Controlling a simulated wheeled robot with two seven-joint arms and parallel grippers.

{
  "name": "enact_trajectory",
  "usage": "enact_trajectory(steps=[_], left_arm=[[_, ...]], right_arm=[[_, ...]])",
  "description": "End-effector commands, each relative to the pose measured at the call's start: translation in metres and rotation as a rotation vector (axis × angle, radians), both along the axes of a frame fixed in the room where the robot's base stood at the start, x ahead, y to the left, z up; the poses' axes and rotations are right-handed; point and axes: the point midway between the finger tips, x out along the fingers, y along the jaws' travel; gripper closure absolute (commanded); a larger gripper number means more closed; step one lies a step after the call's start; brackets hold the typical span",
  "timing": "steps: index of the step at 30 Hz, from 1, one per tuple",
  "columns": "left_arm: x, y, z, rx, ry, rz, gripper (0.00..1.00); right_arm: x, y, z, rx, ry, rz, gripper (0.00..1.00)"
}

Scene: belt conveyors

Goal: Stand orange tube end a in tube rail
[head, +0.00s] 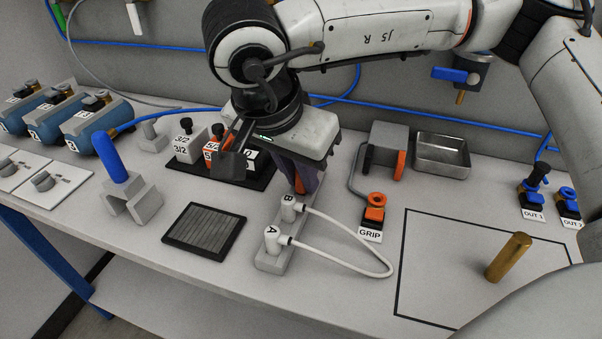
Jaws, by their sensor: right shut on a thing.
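My right gripper (302,184) points down over the back of the grey tube rail (270,262). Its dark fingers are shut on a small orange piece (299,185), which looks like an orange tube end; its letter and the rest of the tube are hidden. Whether this piece touches the rail cannot be told. Two white elbow ends of a white tube, A (272,239) and B (289,208), stand upright in the rail, in front of the gripper. Their white tube (352,262) loops to the right on the table. My left gripper is not in view.
A ribbed dark pad (205,231) and a grey holder (140,205) with a blue cylinder (109,157) lie left. The orange GRIP fitting (375,206) stands close right. A metal tray (442,154) is behind; a brass cylinder (509,257) stands in an outlined area.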

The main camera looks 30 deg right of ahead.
Motion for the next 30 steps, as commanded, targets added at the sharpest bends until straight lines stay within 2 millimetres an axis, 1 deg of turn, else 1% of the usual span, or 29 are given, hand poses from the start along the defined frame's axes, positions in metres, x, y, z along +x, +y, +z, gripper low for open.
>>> enact_trajectory(steps=[4,5,6,8,18,19,20,21,29,30], left_arm=[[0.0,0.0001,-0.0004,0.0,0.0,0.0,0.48],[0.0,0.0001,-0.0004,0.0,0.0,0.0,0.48],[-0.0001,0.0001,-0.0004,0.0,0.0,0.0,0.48],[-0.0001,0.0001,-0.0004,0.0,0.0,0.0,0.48],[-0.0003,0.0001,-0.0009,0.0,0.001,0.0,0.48],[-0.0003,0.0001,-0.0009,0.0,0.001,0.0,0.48],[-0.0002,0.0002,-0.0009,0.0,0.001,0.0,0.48],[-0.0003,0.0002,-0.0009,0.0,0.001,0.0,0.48],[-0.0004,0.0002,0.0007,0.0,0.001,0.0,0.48],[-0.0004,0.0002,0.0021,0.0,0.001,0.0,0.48]], right_arm=[[-0.001,0.0003,-0.0034,0.002,0.007,0.0,1.0],[-0.0011,0.0003,-0.0035,0.002,0.007,0.0,0.8],[-0.0012,0.0003,-0.0037,0.001,0.008,0.0,0.74],[-0.0016,0.0,-0.004,0.0,0.01,0.0,0.64],[-0.0041,-0.0013,-0.0062,-0.005,0.02,0.0,0.64],[-0.0043,-0.0013,-0.0064,-0.006,0.02,0.0,0.7],[-0.0044,-0.0013,-0.0065,-0.006,0.02,0.0,0.67],[-0.0044,-0.0013,-0.0065,-0.006,0.021,0.001,0.66],[-0.0045,-0.0014,-0.004,-0.006,0.021,0.001,0.66],[-0.0045,-0.0014,-0.002,-0.006,0.021,0.001,0.65]])
